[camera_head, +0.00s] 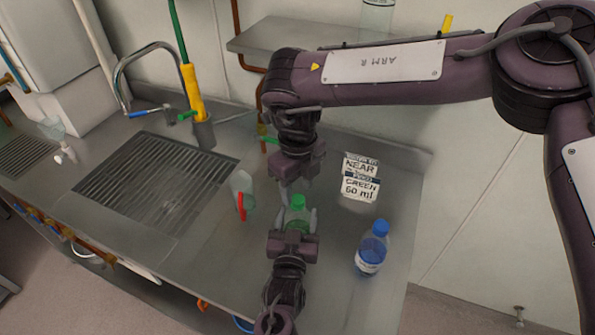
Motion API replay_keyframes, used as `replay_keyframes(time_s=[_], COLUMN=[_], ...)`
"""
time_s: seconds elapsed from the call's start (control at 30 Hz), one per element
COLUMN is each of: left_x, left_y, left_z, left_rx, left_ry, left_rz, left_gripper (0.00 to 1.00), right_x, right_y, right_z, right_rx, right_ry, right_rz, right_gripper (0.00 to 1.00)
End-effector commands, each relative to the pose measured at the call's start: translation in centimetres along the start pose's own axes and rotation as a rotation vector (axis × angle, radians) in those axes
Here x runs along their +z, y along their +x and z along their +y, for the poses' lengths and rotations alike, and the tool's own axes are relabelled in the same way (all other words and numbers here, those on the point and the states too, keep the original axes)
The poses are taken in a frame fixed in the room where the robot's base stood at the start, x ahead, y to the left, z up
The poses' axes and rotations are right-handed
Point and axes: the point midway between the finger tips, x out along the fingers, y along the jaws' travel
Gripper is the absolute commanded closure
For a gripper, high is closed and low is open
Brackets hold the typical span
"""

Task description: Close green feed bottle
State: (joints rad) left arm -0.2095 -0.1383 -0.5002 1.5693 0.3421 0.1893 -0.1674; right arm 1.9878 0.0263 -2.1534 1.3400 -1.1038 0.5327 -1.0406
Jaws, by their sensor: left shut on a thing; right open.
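The green feed bottle (297,217) stands upright on the steel bench, with a green cap (298,201) on top of it. I cannot tell whether the cap is tight. My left gripper (299,222) comes from the front and is shut on the bottle's body, one finger on each side. My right gripper (296,190) points down from above, open, with its fingertips close to the cap. I cannot tell whether they touch it. The lower part of the bottle is hidden behind my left gripper.
A blue-capped bottle (372,248) stands to the right. A sign reading NEAR and GREEN 60 ml (361,178) is behind it. A clear beaker with a red handle (242,191) stands to the left, beside a drain grate (150,180) and a tap (122,75).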

Motion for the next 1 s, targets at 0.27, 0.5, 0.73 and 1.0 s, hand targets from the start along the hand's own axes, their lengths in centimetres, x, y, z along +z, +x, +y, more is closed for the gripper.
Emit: replay_keyframes(time_s=[0.27, 0.5, 0.73, 1.0], left_x=[0.0, 0.0, 0.0, 0.0], left_y=[0.0, 0.0, 0.0, 0.0], left_z=[0.0, 0.0, 0.0, 0.0], left_rx=[0.0, 0.0, 0.0, 0.0], left_ry=[0.0, 0.0, 0.0, 0.0], left_rz=[0.001, 0.001, 0.001, 0.001], left_gripper=[1.0, 1.0, 1.0, 1.0], right_x=[0.0, 0.0, 0.0, 0.0], right_y=[2.6, 2.8, 2.8, 2.8], right_z=[0.0, 0.0, 0.0, 0.0], right_rx=[-0.001, -0.001, -0.001, -0.001], right_ry=[0.001, 0.001, 0.001, 0.007], right_rz=[0.0, -0.001, -0.001, -0.001], right_gripper=[0.54, 0.54, 0.75, 1.0])
